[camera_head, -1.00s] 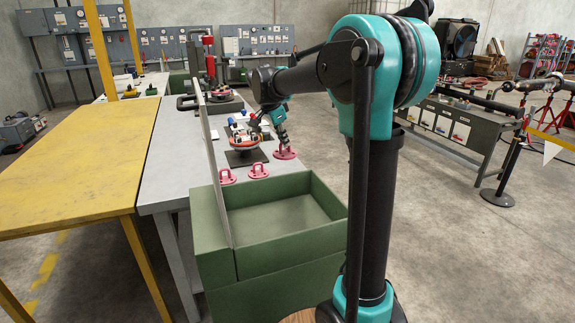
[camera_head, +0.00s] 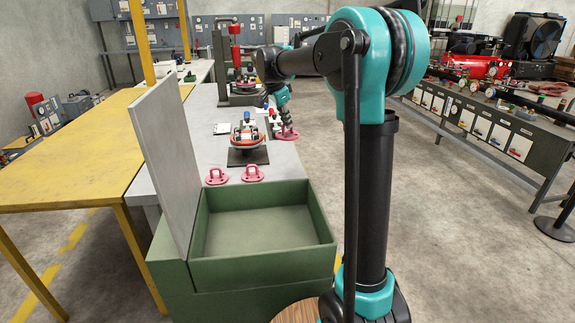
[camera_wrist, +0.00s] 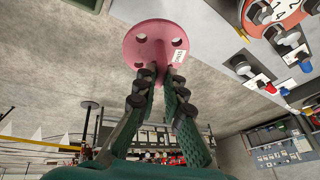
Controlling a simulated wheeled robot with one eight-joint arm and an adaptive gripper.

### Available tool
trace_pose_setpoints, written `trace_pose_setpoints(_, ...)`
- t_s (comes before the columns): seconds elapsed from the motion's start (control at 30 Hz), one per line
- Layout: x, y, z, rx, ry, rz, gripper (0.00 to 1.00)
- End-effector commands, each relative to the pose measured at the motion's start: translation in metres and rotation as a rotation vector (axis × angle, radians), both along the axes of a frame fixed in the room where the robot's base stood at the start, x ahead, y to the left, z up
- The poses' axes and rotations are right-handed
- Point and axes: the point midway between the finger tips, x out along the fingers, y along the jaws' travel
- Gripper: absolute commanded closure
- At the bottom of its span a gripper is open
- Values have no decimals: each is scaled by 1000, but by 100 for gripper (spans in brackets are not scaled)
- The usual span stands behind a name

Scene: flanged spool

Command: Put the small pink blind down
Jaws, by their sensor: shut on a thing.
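My gripper (camera_head: 282,112) is shut on a pink blind (camera_head: 287,134), a round flanged disc with holes. In the wrist view both fingers (camera_wrist: 160,78) close on its near side, and the disc (camera_wrist: 155,42) carries a small white tag. It appears against the floor there, with the bench at the upper right; in the head view it hangs by the bench's right edge. Two more pink blinds, a left one (camera_head: 217,176) and a right one (camera_head: 253,173), lie on the grey bench (camera_head: 200,125) behind the green box.
The open green box (camera_head: 262,232) stands at the bench's near end, empty inside, its grey lid (camera_head: 165,160) upright at left. A flanged spool with red and white parts (camera_head: 248,134) stands on a dark plate. A yellow table (camera_head: 75,150) is at left.

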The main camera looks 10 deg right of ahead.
Motion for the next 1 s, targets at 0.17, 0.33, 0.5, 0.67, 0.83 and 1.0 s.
trace_pose_setpoints(0.17, 0, 0, -43, -1, 0, 0, 100)
trace_pose_setpoints(0.33, 0, 0, -83, -1, 0, 0, 100)
trace_pose_setpoints(0.5, 0, 0, -113, -1, 0, 0, 100)
trace_pose_setpoints(0.67, 0, 0, -125, -1, 0, 0, 100)
trace_pose_setpoints(0.83, 0, 0, -136, -1, 0, 0, 100)
trace_pose_setpoints(1.0, 1, 0, -159, -1, 0, 0, 100)
